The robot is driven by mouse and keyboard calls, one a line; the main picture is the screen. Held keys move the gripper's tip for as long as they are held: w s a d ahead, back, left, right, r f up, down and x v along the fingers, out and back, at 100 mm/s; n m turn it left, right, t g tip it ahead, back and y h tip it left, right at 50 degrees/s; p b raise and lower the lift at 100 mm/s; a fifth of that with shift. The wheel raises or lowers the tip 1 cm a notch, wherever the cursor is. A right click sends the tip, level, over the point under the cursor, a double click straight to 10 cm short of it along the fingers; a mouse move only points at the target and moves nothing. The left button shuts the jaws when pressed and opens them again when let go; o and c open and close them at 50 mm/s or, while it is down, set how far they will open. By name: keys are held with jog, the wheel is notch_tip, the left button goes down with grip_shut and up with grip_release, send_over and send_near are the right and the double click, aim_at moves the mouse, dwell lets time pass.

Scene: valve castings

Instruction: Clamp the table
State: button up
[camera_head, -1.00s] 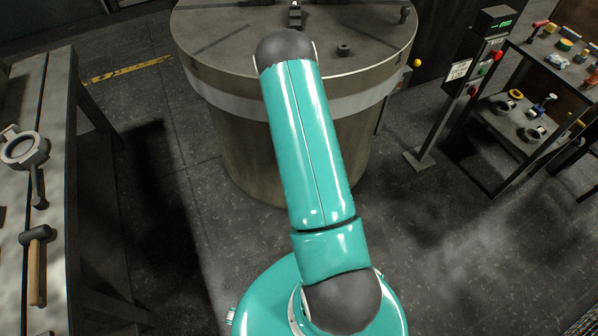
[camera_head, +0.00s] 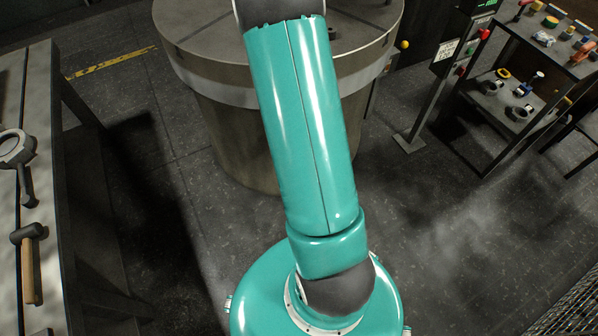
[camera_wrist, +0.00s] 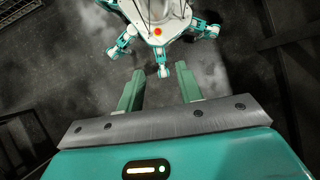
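The round metal table (camera_head: 200,55) stands on a thick drum at the top middle of the head view. My teal arm crosses in front of it and hides part of its top and drum. A yellow ball knob (camera_head: 404,45) sits at the table's right side. My gripper (camera_wrist: 159,74) shows only in the wrist view. Its two green fingers are apart with nothing between them, and part of my own body and legs shows beyond them. The table is not recognisable in the wrist view.
A control post (camera_head: 451,55) with a display and coloured buttons stands right of the table. A shelf rack (camera_head: 512,100) with small parts is further right. A bench (camera_head: 50,130) with a hammer (camera_head: 30,262) and a ring-ended tool (camera_head: 17,152) runs along the left.

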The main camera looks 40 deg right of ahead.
jog(key=s, duration=0.1)
jog(key=s+a+r, duration=0.2)
jog(key=s, duration=0.1)
jog(key=shift+a, duration=0.2)
